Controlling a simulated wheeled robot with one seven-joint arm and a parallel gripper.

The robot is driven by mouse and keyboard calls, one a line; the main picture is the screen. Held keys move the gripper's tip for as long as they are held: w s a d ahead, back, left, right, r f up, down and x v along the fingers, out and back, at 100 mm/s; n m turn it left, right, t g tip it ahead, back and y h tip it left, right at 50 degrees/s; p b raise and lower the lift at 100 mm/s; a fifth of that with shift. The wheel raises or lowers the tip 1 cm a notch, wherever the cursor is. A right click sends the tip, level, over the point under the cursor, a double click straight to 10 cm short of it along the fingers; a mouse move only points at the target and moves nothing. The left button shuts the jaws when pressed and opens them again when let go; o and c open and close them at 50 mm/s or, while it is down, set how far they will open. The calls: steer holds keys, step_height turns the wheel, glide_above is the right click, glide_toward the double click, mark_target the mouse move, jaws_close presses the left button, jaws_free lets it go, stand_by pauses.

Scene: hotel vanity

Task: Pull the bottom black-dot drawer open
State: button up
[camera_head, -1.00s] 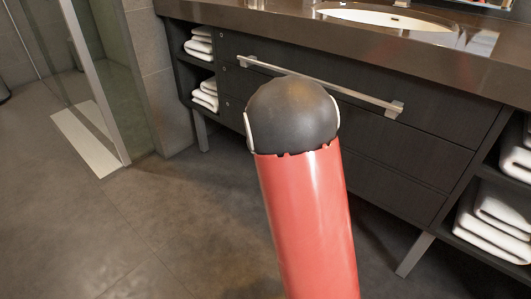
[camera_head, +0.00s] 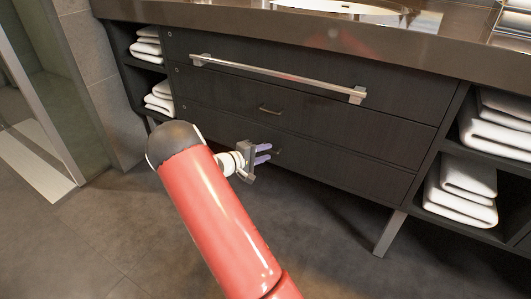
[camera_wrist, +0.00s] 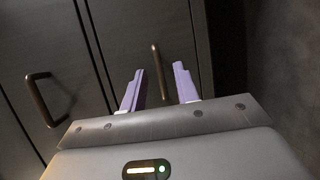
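The bottom drawer (camera_head: 345,167) is the lowest of three dark drawer fronts and looks shut. Its slim handle (camera_wrist: 160,75) shows in the wrist view, between the fingers in the picture; in the head view my gripper largely covers it. My gripper (camera_head: 266,153) is open, its purple fingers pointing at this drawer front. In the wrist view my gripper (camera_wrist: 159,68) has a finger on either side of the handle. Whether either finger touches it, I cannot tell. I cannot make out the black dot on the bottom drawer.
The middle drawer's handle (camera_head: 270,111) is just above; it also shows in the wrist view (camera_wrist: 40,100). A long metal bar (camera_head: 275,73) crosses the top drawer. Open shelves with white towels (camera_head: 467,180) flank the drawers. A metal leg (camera_head: 389,234) stands at right. The floor in front is clear.

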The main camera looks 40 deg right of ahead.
steer(key=shift+d+f, duration=0.1)
steer(key=shift+d, duration=0.5)
steer(key=shift+c, duration=0.2)
jaws_close()
steer(key=shift+a, duration=0.1)
steer(key=s+a+b, duration=0.1)
steer(key=s+a, duration=0.3)
steer(key=a, duration=0.7)
steer(key=s+a+b, duration=0.1)
steer(key=s+a, duration=0.4)
steer(key=a, duration=0.5)
steer(key=s+a, duration=0.4)
steer(key=a, duration=0.7)
steer(key=shift+s+a+b, duration=0.3)
steer(key=shift+a+b, duration=0.05)
steer(key=shift+b, duration=0.05)
steer(key=shift+o, duration=0.2)
jaws_free()
